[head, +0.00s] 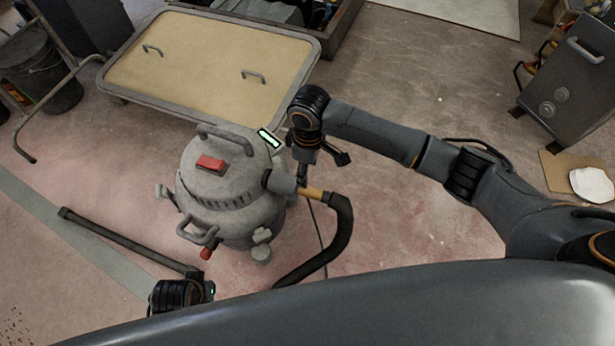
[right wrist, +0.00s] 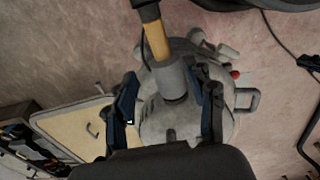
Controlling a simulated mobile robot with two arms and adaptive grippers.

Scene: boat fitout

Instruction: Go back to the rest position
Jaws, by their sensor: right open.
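My right gripper (head: 318,168) is open beside the hose port of a grey shop vacuum (head: 228,190). In the right wrist view its fingers (right wrist: 168,98) stand apart, one on each side of the vacuum's grey hose cuff (right wrist: 172,78). I cannot tell whether they touch it. An orange-tan sleeve (head: 310,193) and a black hose (head: 342,230) lead off from the cuff. The vacuum stands upright and has a red switch on its lid.
A framed tan panel (head: 210,70) with two handles lies behind the vacuum. A black bucket (head: 40,70) stands at the far left. A grey metal cabinet (head: 570,85) is at the right. A dark rod (head: 125,242) is at the left.

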